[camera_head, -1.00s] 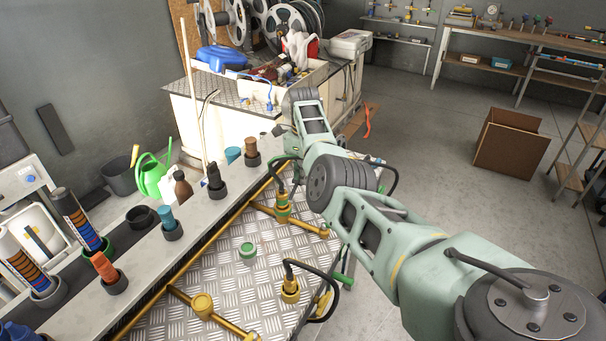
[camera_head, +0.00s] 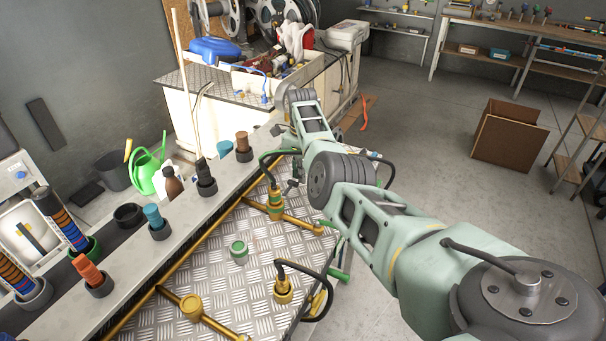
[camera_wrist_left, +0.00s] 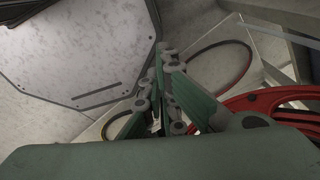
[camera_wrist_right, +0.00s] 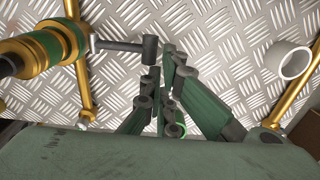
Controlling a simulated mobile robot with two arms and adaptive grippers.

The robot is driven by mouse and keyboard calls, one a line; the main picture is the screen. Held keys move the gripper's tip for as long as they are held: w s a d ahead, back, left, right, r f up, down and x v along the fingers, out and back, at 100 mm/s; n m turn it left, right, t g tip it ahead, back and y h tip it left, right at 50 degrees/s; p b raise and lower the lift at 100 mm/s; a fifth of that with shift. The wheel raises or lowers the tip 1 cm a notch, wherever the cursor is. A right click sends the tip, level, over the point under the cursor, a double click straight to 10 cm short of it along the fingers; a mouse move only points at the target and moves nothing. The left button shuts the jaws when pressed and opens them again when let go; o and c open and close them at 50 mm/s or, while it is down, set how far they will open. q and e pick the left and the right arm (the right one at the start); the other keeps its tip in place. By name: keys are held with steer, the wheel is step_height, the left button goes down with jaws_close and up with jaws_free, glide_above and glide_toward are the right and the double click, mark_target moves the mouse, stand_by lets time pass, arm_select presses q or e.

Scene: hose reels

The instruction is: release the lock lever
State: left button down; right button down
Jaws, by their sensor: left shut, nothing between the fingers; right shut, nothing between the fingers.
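A dark T-shaped lever (camera_wrist_right: 120,45) sticks out sideways from a brass fitting with a green band (camera_wrist_right: 45,48) in the right wrist view. This looks like the lock lever. My right gripper (camera_wrist_right: 163,68) is shut and empty, with its fingertips just beside the lever's dark end; I cannot tell whether they touch it. In the head view the green-banded brass fitting (camera_head: 276,204) stands on the tread plate, and my right arm hides most of the gripper. My left gripper (camera_wrist_left: 162,65) is shut and empty in the left wrist view, away from the plate.
Brass pipes (camera_head: 192,306) and a second brass fitting with a black hose (camera_head: 283,290) lie on the tread plate (camera_head: 215,265). A grey rail (camera_head: 180,225) holds several bottles and plugs at left. A red reel (camera_wrist_left: 270,100) is near my left gripper. A cardboard box (camera_head: 508,133) stands on open floor.

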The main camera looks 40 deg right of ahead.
stand_by(0.5)
steer(key=shift+r, duration=0.1)
step_height(320, 180, up, 12)
steer(key=shift+a, duration=0.15)
steer(key=shift+f, duration=0.2)
stand_by(0.5)
